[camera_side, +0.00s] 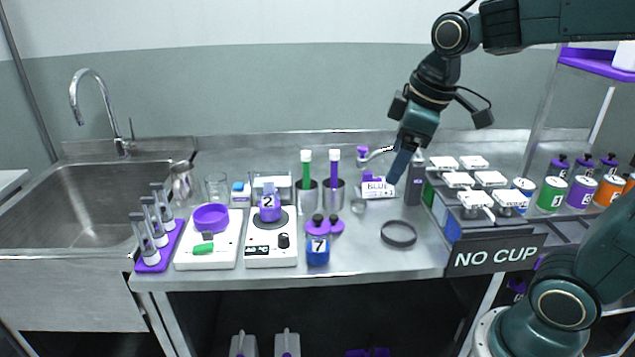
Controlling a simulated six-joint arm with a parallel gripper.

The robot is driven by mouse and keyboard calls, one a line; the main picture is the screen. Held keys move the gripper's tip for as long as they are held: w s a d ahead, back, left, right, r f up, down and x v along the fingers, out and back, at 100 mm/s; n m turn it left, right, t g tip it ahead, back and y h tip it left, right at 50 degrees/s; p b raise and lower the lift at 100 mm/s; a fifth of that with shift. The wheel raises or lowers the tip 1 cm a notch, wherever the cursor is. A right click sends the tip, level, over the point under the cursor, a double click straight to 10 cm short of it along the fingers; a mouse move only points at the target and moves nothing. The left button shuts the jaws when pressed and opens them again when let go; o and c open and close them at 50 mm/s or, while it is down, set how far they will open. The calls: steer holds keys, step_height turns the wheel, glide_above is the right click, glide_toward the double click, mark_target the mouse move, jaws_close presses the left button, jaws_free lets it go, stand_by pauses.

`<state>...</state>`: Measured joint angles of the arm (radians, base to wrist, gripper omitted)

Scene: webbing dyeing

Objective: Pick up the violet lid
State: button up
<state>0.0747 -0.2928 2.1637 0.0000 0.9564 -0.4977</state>
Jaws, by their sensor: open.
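A violet lid-like piece with a small knob (337,226) sits on the steel counter just right of and behind the bottle marked 7 (318,252). That bottle holds blue and has a similar violet top (317,226). My gripper (396,177) points down above the counter, right of and behind these pieces, near the small white box marked BLUE (374,188). It is open, and I see nothing held in it. The two fingers overlap from this side, so the gap does not show clearly.
A violet dish (211,217) sits on a white scale; a violet-topped bottle marked 2 (269,207) stands on a white stirrer. A dark ring (398,234) lies on the counter. The NO CUP sign (496,255) and a rack stand right. A sink (90,205) is left.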

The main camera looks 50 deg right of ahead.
steer(key=w+d+f+n+g, duration=0.2)
steer(key=w+d+f+n, duration=0.15)
steer(key=w, duration=0.65)
steer(key=n+g, duration=0.2)
steer(key=n, duration=0.3)
glide_above(334, 216)
step_height(334, 216, down, 10)
steer(key=r, duration=0.1)
steer(key=shift+f, duration=0.3)
steer(key=shift+f, duration=0.1)
steer(key=shift+f, duration=4.15)
steer(key=shift+f, duration=2.6)
